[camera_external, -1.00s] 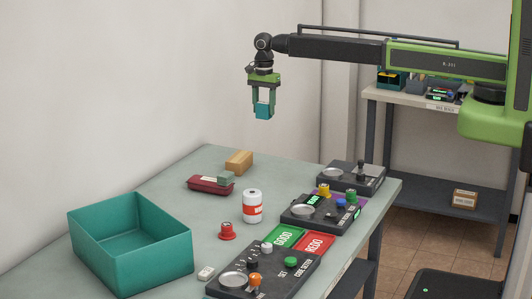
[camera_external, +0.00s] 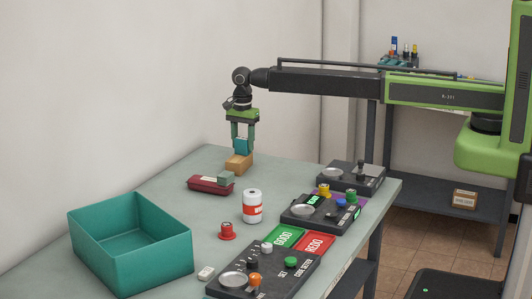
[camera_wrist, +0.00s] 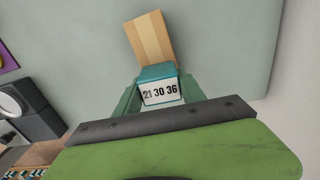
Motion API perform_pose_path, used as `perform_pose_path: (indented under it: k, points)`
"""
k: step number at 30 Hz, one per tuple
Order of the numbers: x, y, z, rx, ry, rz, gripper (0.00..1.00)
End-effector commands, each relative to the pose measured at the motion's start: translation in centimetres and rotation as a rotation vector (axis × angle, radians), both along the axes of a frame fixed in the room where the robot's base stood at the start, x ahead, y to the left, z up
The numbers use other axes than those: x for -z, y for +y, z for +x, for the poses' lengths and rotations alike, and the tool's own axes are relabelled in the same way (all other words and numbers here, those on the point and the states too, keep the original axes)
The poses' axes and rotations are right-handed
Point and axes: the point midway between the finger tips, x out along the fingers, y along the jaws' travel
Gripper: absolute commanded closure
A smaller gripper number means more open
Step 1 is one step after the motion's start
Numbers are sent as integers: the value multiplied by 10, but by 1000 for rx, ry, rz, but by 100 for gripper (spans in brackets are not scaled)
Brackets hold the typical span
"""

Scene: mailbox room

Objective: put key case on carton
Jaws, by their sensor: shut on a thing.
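The key case, a small teal block (camera_external: 242,146), is held between the fingers of my gripper (camera_external: 242,149). In the wrist view the key case (camera_wrist: 159,88) shows a white label reading "21 30 36". The carton (camera_external: 238,164) is a tan box at the back of the table, directly below my gripper in the external view. In the wrist view the carton (camera_wrist: 149,40) shows just beyond the key case and is partly covered by it. I cannot tell whether the key case touches the carton's top.
A white and red can (camera_external: 252,206), a red knob (camera_external: 227,230), a teal bin (camera_external: 130,245) and control panels (camera_external: 320,213) stand nearer. A wall is behind.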

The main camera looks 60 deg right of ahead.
Motion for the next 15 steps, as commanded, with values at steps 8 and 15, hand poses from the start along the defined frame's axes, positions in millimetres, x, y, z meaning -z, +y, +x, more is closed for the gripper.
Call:
perform_pose_path:
  k: [8, 15]
  points:
    - [1, 0, 0, 0, 0, 0, 97]
    - [1, 0, 0, 0, 0, 0, 31]
